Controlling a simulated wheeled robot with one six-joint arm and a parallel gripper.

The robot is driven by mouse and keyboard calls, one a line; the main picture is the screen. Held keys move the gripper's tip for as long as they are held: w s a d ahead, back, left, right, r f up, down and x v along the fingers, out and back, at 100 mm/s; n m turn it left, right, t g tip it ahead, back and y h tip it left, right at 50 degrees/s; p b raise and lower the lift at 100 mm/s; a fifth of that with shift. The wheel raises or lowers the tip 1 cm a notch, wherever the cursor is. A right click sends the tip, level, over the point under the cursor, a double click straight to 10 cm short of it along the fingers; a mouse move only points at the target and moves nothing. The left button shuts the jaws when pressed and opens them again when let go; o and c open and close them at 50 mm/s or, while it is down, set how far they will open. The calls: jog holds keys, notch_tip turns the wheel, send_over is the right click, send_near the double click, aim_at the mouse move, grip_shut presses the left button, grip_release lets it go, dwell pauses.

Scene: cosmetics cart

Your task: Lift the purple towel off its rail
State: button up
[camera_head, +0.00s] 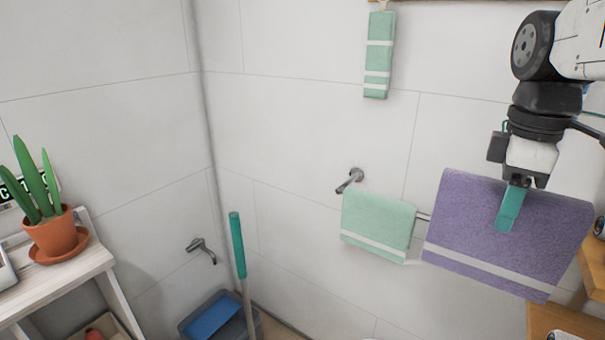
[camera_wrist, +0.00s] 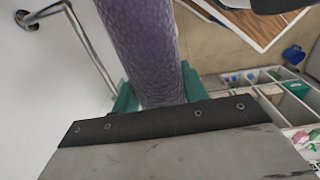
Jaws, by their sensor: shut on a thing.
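The purple towel (camera_head: 465,225) with a pale stripe near its lower edge hangs tilted at the right of the head view. My gripper (camera_head: 512,205) is shut on its upper part, with one teal finger in front of the cloth. In the wrist view the towel (camera_wrist: 143,45) passes between the teal fingers of my gripper (camera_wrist: 160,92). The metal rail (camera_head: 424,217) shows left of the towel in the head view. In the wrist view a bare stretch of rail (camera_wrist: 90,50) runs beside the towel, which looks apart from it there. The rail behind the towel is hidden.
A green towel (camera_head: 378,222) hangs on the rail close left of the purple one. Another green towel (camera_head: 378,55) hangs higher on the wall. Wooden shelving (camera_head: 562,322) stands close at the lower right. A potted plant (camera_head: 55,235) is far left.

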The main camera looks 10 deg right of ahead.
aim_at(556, 251)
jog(key=s+a, duration=0.1)
jog(key=s, duration=0.2)
jog(key=s+a, duration=0.1)
jog(key=s, duration=0.2)
jog(key=s+a, duration=0.1)
jog(key=s, duration=0.2)
jog(key=shift+s, duration=0.3)
